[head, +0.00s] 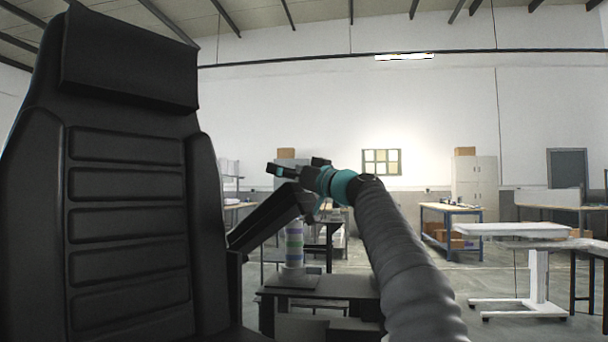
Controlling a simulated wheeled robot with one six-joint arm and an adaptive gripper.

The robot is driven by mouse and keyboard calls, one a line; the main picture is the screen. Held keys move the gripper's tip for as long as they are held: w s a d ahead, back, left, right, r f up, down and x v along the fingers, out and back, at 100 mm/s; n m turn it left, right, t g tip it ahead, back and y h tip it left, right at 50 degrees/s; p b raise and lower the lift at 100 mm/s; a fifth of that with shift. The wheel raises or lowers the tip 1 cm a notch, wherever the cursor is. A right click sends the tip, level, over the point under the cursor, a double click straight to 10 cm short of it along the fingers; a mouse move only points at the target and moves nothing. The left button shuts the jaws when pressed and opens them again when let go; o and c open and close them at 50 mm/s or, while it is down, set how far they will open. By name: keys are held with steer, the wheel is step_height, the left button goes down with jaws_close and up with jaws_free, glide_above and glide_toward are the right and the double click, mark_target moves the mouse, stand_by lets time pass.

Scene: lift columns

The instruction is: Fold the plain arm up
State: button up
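A black padded chair (125,190) fills the left of the head view, its backrest upright. A black armrest (268,218) at the backrest's right side slants up to the right, its far end raised. I cannot tell whether this is the plain arm, as no other armrest shows. My gripper (284,172) is at the end of my grey-sleeved arm, just above the armrest's raised end. I cannot tell whether they touch. Its dark fingers are small and seen side-on, so their opening is unclear.
A white lift table (535,270) stands at the right. Workbenches and a cabinet (474,180) line the back. Open floor lies between.

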steer(key=v, duration=1.1)
steer(key=shift+s+d, duration=0.3)
